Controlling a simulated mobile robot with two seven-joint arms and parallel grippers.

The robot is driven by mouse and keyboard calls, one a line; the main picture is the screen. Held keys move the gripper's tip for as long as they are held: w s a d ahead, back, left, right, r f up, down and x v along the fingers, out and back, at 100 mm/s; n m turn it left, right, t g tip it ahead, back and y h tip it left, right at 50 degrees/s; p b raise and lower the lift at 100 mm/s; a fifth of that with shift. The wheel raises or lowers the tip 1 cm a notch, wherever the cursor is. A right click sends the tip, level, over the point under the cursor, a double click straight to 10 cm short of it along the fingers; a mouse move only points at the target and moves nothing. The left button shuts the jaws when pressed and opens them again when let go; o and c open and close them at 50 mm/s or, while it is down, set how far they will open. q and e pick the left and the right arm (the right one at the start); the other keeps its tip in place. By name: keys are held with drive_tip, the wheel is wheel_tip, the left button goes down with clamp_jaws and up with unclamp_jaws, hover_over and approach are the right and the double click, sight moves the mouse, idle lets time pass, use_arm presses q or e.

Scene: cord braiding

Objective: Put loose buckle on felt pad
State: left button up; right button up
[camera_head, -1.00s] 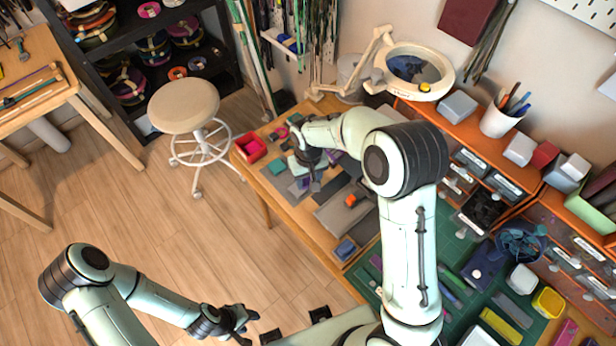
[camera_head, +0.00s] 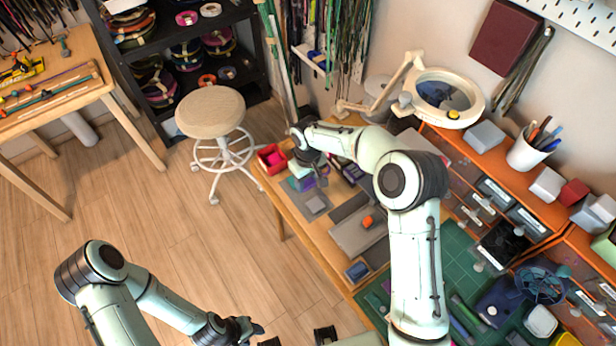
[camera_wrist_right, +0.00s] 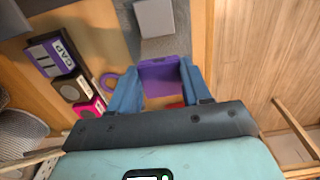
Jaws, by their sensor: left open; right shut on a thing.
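My right gripper (camera_wrist_right: 161,88) is over the bench, fingers down, and shut on a purple piece (camera_wrist_right: 163,72) between its blue fingertips. I take this for the loose buckle, though its shape is partly hidden. In the head view the purple piece (camera_head: 305,183) shows just below the right gripper (camera_head: 310,172). A grey square (camera_wrist_right: 155,17), probably the felt pad, lies just beyond the purple piece in the wrist view. It also shows in the head view (camera_head: 316,204), below the gripper. My left gripper (camera_head: 246,328) is open and empty, over the floor away from the bench.
A red bin (camera_head: 271,158) stands at the bench corner. Dark labelled boxes (camera_wrist_right: 52,55) and a purple ring (camera_wrist_right: 108,82) lie beside the right gripper. An orange item (camera_head: 367,221) is on a grey mat (camera_head: 357,239). A magnifier lamp (camera_head: 446,92) and stool (camera_head: 210,112) stand nearby.

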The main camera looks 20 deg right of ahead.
sight(308, 197)
use_arm(q)
drive_tip(key=shift+s+f+b, duration=0.45)
drive_tip(key=shift+f, duration=0.2)
drive_tip(key=shift+s+f+b, duration=0.4)
drive_tip(key=shift+f+b, duration=0.05)
drive_tip(key=shift+f, duration=0.2)
use_arm(e)
drive_tip(key=shift+f, duration=2.75)
use_arm(q)
drive_tip(key=shift+f, duration=0.1)
use_arm(e)
drive_tip(key=shift+f, duration=0.3)
drive_tip(key=o, duration=1)
wheel_tip(308, 197, up, 13)
drive_tip(key=shift+r+p, duration=0.2)
drive_tip(key=shift+p, duration=0.1)
use_arm(q)
drive_tip(key=shift+w+r, duration=0.25)
drive_tip(key=shift+r, duration=0.25)
drive_tip(key=shift+s, duration=0.1)
